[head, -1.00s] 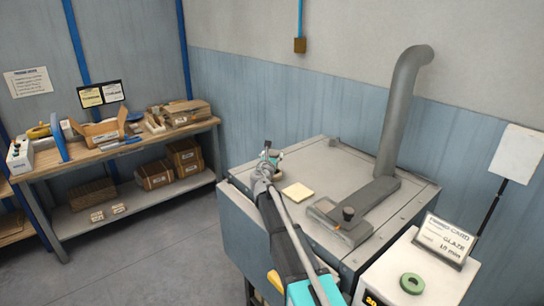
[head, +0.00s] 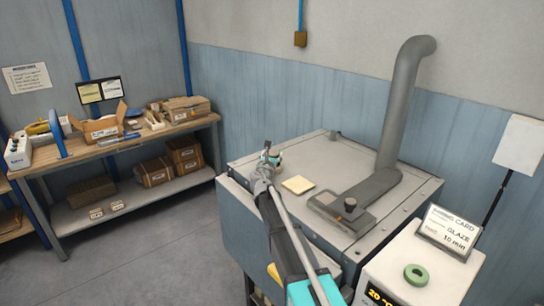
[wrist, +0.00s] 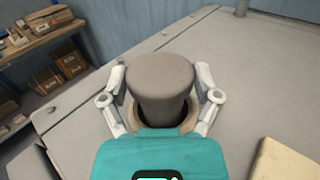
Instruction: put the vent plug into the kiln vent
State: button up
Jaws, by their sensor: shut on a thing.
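The vent plug (wrist: 160,78) is a grey-brown tapered stopper with a wide flat top. In the wrist view it sits between the two fingers of my gripper (wrist: 160,92), which is shut on it. The kiln vent (wrist: 190,122) shows as a dark round opening with a tan rim behind and below the plug. The plug overlaps the opening in this view; I cannot tell whether its lower end is inside. In the head view my gripper (head: 269,160) is over the left part of the kiln top (head: 320,155), and it largely hides the plug and vent.
A cream pad (head: 298,185) lies on the kiln top beside my gripper. A grey flue pipe (head: 402,105) and a flat slide with a dark knob (head: 350,205) are to the right. A shelf bench (head: 135,145) stands left.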

jog(key=o, duration=1)
jog(key=shift+o, duration=0.2)
jog(key=shift+s, duration=0.1)
jog(key=v, duration=1.2)
dwell(0.4)
